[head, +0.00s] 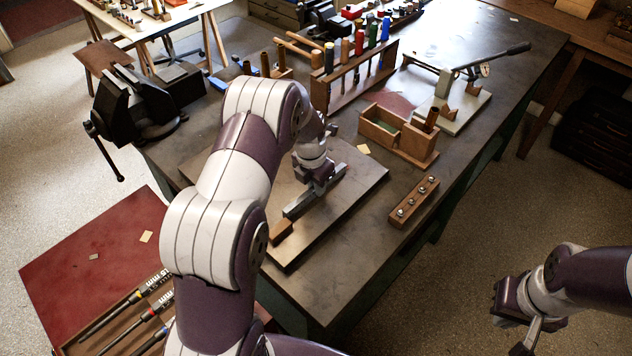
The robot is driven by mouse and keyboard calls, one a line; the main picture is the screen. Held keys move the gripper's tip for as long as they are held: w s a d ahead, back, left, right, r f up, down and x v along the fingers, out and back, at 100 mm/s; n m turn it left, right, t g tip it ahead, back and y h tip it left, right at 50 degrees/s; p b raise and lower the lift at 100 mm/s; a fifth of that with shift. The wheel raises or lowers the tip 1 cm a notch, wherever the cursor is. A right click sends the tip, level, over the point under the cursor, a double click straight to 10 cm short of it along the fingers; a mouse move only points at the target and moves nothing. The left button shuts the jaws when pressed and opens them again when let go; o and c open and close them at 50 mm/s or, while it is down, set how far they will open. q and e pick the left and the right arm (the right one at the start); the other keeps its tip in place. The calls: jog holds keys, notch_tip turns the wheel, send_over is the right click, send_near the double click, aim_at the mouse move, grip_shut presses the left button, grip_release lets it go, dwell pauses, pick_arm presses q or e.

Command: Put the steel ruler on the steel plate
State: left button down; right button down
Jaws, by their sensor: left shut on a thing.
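The steel plate (352,196) is a broad, flat, dark grey slab on the workbench, partly hidden by my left arm. My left gripper (318,183) points down over the plate and is shut on a long grey metal bar, which I take for the steel ruler (299,205). The bar runs diagonally over the plate, from lower left to upper right. I cannot tell whether it touches the plate or is just above it. My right gripper (526,335) hangs over the floor at the lower right, away from the bench; its jaw opening is unclear.
A small wooden block (281,232) is at the plate's near left edge. A wooden block with metal pieces (413,202) and a wooden box (398,137) stand right of the plate. A tool rack (352,82) is behind, and a black vise (128,103) at left.

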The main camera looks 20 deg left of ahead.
aim_at(312, 189)
pick_arm(q)
jog(key=c, duration=1.1)
grip_release()
jog(key=shift+s+f, duration=0.1)
jog(key=shift+f, duration=0.05)
jog(key=shift+r, duration=0.3)
notch_tip(312, 189, up, 11)
jog(key=s+b, duration=0.1)
jog(key=b, duration=0.1)
jog(key=s+d+m, duration=0.3)
jog(key=s+m, duration=0.7)
jog(key=m, duration=0.6)
jog(key=s+d+f+m, duration=0.1)
jog(key=s+d+m, duration=0.3)
jog(key=s+m, duration=0.6)
jog(key=m, duration=0.6)
jog(key=shift+s+f, duration=0.15)
jog(key=shift+s, duration=0.2)
